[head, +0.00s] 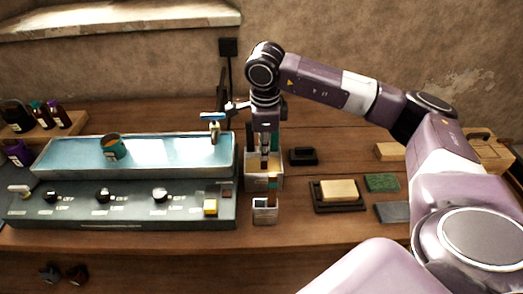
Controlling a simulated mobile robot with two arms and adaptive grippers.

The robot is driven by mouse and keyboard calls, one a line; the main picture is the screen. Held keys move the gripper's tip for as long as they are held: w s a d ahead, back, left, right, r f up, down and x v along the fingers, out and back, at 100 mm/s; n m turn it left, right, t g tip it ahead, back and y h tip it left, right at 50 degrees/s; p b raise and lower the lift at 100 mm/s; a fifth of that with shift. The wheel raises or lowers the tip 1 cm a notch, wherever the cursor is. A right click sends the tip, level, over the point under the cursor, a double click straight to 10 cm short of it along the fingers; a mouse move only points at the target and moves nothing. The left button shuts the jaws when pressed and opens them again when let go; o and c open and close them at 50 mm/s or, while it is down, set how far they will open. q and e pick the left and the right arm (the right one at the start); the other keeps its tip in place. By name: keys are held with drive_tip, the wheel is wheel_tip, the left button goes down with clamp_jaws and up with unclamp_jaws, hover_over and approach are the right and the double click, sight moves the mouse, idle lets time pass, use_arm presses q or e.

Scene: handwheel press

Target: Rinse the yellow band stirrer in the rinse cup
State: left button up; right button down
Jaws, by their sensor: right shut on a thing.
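My right gripper (265,151) points straight down over a pale square cup (277,182) just right of the sink unit. It is shut on a thin upright thing that shows as a small yellowish piece between and below the fingers; I take it to be the yellow band stirrer (264,163). Its lower end is hidden by the cup, and I cannot tell how deep it reaches. A smaller clear square holder (264,215) stands in front, with a brownish stirrer (272,190) upright in it. Neither container bears a readable label. My left gripper is not in view.
A pale blue tray (180,151) with a teal tin (112,147) sits behind a dark knob panel (130,212) on the left. Right of the cups are a black block (303,156), a beige block on a dark tray (339,190), and a green pad (382,182). Dark bottles stand far left.

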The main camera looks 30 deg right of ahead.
drive_tip(key=shift+s+d, duration=0.25)
drive_tip(key=shift+d, duration=0.1)
drive_tip(key=shift+b, duration=0.35)
drive_tip(key=shift+w+a, duration=0.35)
drive_tip(key=shift+a, duration=0.15)
drive_tip(key=shift+s+d+r, duration=0.1)
drive_tip(key=shift+r, duration=0.2)
drive_tip(key=shift+r+p, duration=2.1)
drive_tip(key=shift+r, duration=1.1)
drive_tip(key=shift+r, duration=0.1)
